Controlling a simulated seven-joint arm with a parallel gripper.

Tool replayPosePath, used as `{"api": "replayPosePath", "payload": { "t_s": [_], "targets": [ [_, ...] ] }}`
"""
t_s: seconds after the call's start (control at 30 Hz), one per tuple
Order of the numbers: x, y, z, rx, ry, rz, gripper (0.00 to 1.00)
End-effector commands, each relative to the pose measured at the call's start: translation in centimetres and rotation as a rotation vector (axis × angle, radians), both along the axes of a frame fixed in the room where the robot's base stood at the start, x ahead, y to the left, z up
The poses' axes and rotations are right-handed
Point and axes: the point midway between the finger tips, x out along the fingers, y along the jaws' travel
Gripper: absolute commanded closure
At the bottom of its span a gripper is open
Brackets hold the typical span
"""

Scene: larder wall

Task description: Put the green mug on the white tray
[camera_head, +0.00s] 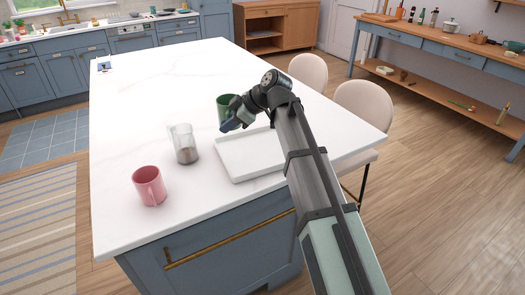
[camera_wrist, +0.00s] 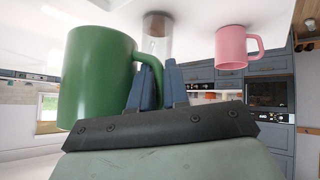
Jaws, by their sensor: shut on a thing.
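The green mug (camera_head: 224,102) is at the far left corner of the white tray (camera_head: 250,157) in the head view, partly hidden by my gripper (camera_head: 232,122). In the wrist view, which is upside down, the green mug (camera_wrist: 95,75) fills the left side. My gripper (camera_wrist: 160,68) is shut on its handle with blue-grey fingers. I cannot tell whether the mug's base touches the counter or is slightly above it. The white tray is empty where it shows; my arm covers its right part.
A clear glass (camera_head: 184,145) with something brown in it stands just left of the tray. A pink mug (camera_head: 149,186) stands near the front left counter edge. The far half of the white counter (camera_head: 160,80) is mostly clear. Two pale chairs (camera_head: 364,105) stand along the right side.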

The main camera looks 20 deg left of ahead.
Motion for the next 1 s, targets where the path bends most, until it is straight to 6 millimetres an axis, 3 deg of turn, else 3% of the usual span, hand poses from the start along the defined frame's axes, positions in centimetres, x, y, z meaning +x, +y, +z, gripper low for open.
{"api": "replayPosePath", "payload": {
  "t_s": [0.2,0.3,0.47,0.8,1.0],
  "targets": [
    [1.2,-3.9,-1.2,-0.006,0.022,-0.037,1.00],
    [0.0,-4.0,-1.5,-0.010,0.038,-0.007,1.00],
    [-0.3,-4.0,-2.3,-0.017,0.043,0.015,1.00],
    [-0.3,-4.0,-7.1,-0.018,0.043,0.015,1.00],
    [-0.3,-4.0,-8.2,-0.016,0.041,0.015,1.00]
  ]
}}
